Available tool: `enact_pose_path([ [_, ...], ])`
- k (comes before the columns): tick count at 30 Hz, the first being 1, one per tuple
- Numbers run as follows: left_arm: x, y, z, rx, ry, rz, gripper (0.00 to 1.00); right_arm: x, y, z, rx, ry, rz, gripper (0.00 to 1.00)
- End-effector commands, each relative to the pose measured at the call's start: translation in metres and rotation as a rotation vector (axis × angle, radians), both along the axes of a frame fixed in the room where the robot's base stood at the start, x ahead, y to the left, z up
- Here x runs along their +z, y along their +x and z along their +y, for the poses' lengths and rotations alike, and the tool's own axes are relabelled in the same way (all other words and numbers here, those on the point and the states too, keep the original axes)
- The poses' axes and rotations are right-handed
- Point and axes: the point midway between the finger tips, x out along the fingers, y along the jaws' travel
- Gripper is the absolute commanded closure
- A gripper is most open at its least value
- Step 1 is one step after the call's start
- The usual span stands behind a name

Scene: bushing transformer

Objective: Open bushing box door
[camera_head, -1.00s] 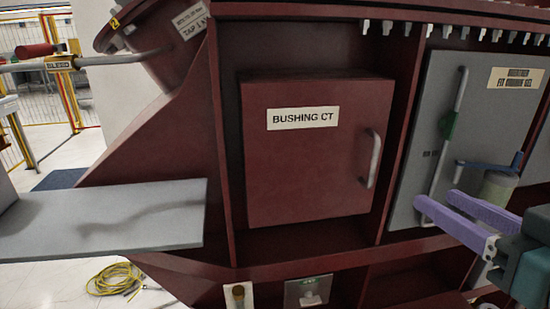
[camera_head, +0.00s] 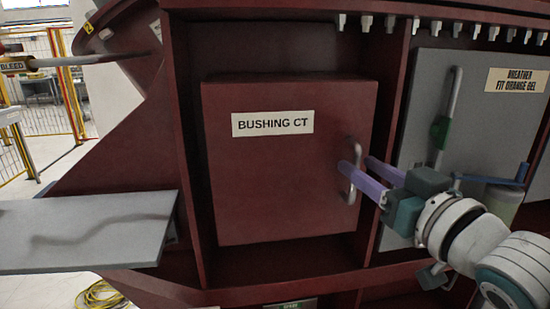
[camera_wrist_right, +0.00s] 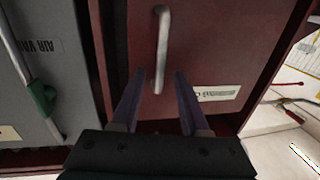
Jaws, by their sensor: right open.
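The bushing box door (camera_head: 270,185) is dark red, shut, and carries a white "BUSHING CT" label (camera_head: 273,122). Its grey bar handle (camera_head: 353,185) stands at the door's right edge. My right gripper (camera_head: 358,170) is open, its two purple fingers reaching to the handle from the right. In the right wrist view the handle (camera_wrist_right: 161,45) lies in line with the gap between the spread fingers (camera_wrist_right: 156,85); I cannot tell whether they touch it. The door (camera_wrist_right: 220,45) also fills much of that view. My left gripper is not in view.
A grey panel door (camera_head: 485,110) with a long handle and green lock stands right of the box. A blue-handled valve (camera_head: 495,181) is close behind my right arm. A grey shelf (camera_head: 80,235) juts out at left. A yellow cable (camera_head: 100,295) lies on the floor.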

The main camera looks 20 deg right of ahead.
Motion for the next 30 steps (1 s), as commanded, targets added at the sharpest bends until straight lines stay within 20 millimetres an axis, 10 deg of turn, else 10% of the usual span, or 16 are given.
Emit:
enact_pose_path([
  [11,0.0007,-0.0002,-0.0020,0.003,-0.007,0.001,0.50,0.0002,0.0076,-0.0001,0.001,-0.001,0.000,0.55],
  [23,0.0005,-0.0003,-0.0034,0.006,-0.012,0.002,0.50,0.0001,0.0073,-0.0001,0.001,-0.001,0.000,0.98],
  [30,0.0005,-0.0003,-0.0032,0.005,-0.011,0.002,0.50,0.0001,0.0072,-0.0001,0.001,-0.001,0.000,1.00],
])
